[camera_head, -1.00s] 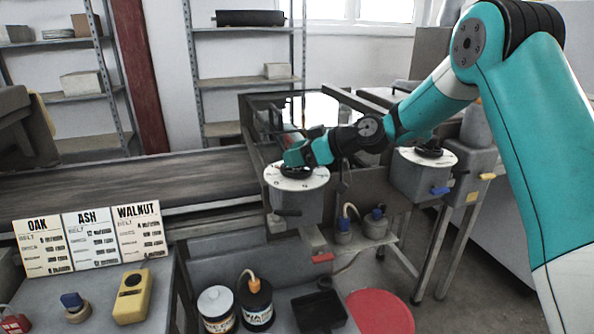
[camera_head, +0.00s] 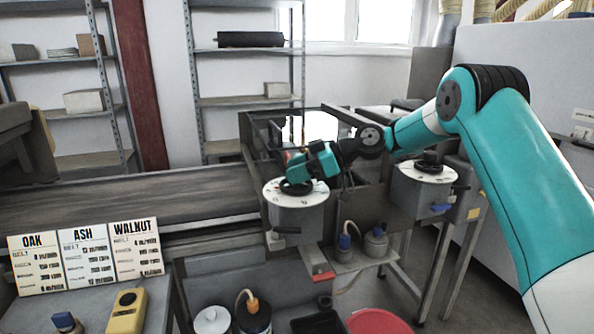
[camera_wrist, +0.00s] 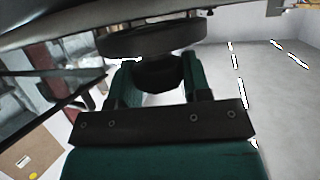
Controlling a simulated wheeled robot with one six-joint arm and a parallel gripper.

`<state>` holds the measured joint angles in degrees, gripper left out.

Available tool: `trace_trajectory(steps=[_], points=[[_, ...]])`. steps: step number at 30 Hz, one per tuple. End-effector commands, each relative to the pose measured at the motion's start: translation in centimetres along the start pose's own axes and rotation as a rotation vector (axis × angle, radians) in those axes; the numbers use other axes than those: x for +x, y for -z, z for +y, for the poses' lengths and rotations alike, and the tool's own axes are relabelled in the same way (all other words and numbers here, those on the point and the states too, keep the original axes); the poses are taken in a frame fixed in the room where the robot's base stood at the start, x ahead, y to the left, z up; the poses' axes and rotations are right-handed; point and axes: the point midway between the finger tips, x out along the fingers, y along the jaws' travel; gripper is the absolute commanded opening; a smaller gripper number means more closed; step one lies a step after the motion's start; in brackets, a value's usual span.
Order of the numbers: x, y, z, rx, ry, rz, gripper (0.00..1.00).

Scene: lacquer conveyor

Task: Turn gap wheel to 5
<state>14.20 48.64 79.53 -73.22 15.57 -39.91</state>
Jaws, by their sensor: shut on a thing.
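A black handwheel (camera_head: 296,188) sits on a white numbered dial (camera_head: 277,199) on top of a grey box. I take it as the gap wheel, but no name is legible. My gripper (camera_head: 303,171) is at this wheel from above. In the wrist view my gripper (camera_wrist: 158,75) has its teal fingers closed on the dark hub of the wheel (camera_wrist: 150,41), whose disc shows beyond them. The dial numbers and pointer are too small to read, and my gripper hides part of the dial. A second dark wheel (camera_head: 429,164) stands on a like dial to the right.
The OAK, ASH and WALNUT cards (camera_head: 85,257) stand at left by a yellow device (camera_head: 127,311). A dark conveyor belt (camera_head: 130,205) runs behind.

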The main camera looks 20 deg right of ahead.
Motion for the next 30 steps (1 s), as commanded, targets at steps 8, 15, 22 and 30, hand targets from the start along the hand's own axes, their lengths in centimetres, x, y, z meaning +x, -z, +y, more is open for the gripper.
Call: trace_trajectory(steps=[8,15,22,30], points=[[0.1,-0.1,0.0,0.004,0.001,-0.001,0.67],[0.0,-0.1,0.0,0.002,0.000,0.000,0.67],[-2.7,-0.2,0.1,0.001,-0.005,0.000,0.67],[-9.6,0.2,0.0,0.003,-0.003,-0.001,0.67]])
